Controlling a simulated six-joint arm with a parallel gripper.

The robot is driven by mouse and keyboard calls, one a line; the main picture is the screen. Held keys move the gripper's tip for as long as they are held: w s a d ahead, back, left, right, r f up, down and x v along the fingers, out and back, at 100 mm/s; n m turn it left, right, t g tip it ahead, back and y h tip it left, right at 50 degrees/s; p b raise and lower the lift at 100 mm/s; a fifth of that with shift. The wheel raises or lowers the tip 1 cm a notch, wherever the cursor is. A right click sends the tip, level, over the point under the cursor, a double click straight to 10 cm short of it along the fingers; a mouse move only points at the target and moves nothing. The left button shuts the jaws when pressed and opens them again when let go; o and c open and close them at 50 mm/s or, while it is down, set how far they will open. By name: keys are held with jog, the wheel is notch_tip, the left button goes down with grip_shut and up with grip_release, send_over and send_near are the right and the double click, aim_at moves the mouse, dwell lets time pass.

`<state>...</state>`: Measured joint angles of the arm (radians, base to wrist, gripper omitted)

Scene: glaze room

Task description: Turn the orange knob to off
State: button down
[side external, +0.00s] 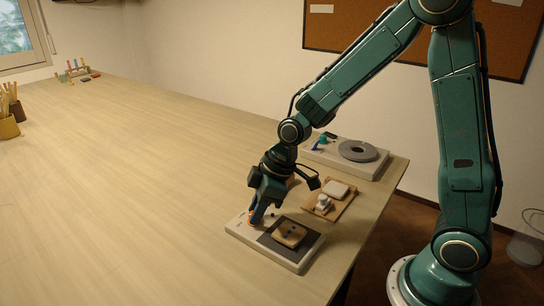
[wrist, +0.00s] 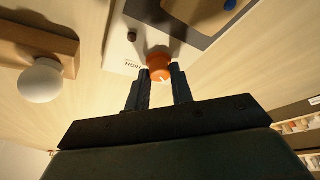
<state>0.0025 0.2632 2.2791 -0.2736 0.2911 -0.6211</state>
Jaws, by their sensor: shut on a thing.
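The orange knob (wrist: 158,67) is at the edge of a pale panel (side external: 236,231), which also shows in the wrist view (wrist: 122,50). My gripper (wrist: 159,76) has one finger on each side of the knob and is shut on it. A small light mark shows on the knob's near side; the off label cannot be made out. In the side view my gripper (side external: 256,217) points down at the panel's left end, and only a sliver of orange shows by the fingers.
A small dark button (wrist: 132,37) is near the knob.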

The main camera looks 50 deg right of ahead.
jog(key=shift+n, duration=0.4)
jog(key=c, duration=1.2)
grip_release()
jog(key=shift+r, duration=0.15)
jog(key=v, duration=1.3)
jog(key=shift+d+r, duration=0.25)
jog(key=shift+r, duration=0.1)
jog(key=s+d+r+m+t+h, duration=0.2)
jog(key=s+m, duration=0.7)
jog(key=s, duration=0.7)
jog(key=shift+s+d+r+h, duration=0.2)
jog(key=shift+d+r+h, duration=0.3)
jog(key=shift+r, duration=0.15)
